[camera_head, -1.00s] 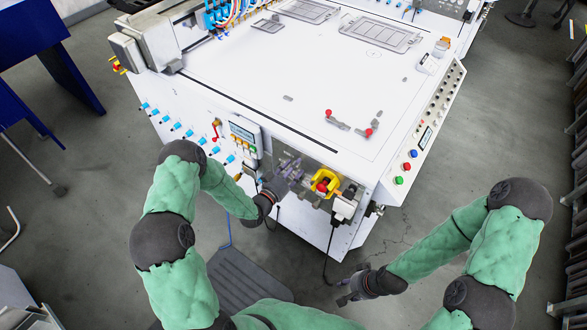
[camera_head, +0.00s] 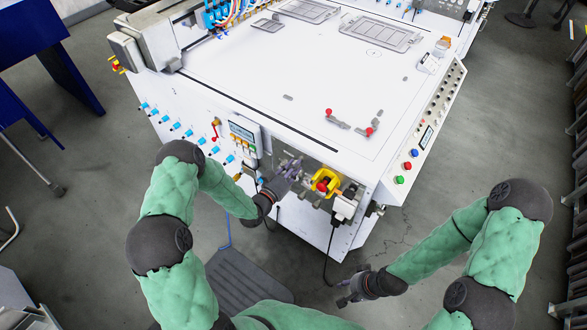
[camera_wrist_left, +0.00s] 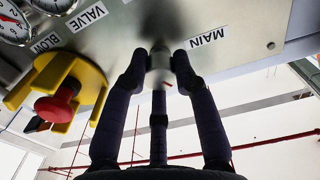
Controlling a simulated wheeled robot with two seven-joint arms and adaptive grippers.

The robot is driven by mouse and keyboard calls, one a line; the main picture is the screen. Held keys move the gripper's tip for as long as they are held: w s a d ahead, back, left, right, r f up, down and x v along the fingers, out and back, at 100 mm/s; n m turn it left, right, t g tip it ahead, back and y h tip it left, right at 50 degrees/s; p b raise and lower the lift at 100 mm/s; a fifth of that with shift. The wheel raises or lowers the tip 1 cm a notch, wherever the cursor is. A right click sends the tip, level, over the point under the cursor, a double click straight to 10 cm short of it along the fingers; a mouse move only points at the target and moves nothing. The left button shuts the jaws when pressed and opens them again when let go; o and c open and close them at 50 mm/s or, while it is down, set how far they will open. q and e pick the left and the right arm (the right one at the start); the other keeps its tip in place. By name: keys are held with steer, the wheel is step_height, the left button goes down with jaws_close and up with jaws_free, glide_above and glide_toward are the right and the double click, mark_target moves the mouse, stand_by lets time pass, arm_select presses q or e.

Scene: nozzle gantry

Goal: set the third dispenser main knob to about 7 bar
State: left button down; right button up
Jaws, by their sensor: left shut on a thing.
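The main knob (camera_wrist_left: 159,62), a pale grey cylinder, sits on a metal panel beside the MAIN label (camera_wrist_left: 207,38) in the left wrist view. My left gripper (camera_wrist_left: 159,72) has its fingers closed around this knob; they hide most of it. In the head view my left gripper (camera_head: 289,169) is at the machine's front recess, where the knob cannot be made out. Round pressure gauges (camera_wrist_left: 14,24) are cut off at the wrist view's upper left; I cannot read a pressure for the main knob. My right gripper (camera_head: 348,291) hangs low, away from the panel; its finger opening is unclear.
A red emergency button (camera_wrist_left: 54,109) in a yellow guard (camera_wrist_left: 92,82) is close beside my left gripper; the guard (camera_head: 334,179) also shows in the head view. VALVE and BLOW labels are nearby. A small display box (camera_head: 243,136) is left of the recess. Open floor surrounds my right gripper.

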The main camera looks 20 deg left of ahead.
arm_select(q)
steer(key=shift+m+b, duration=4.8)
steer(key=shift+m, duration=3.7)
steer(key=c, duration=1)
jaws_free()
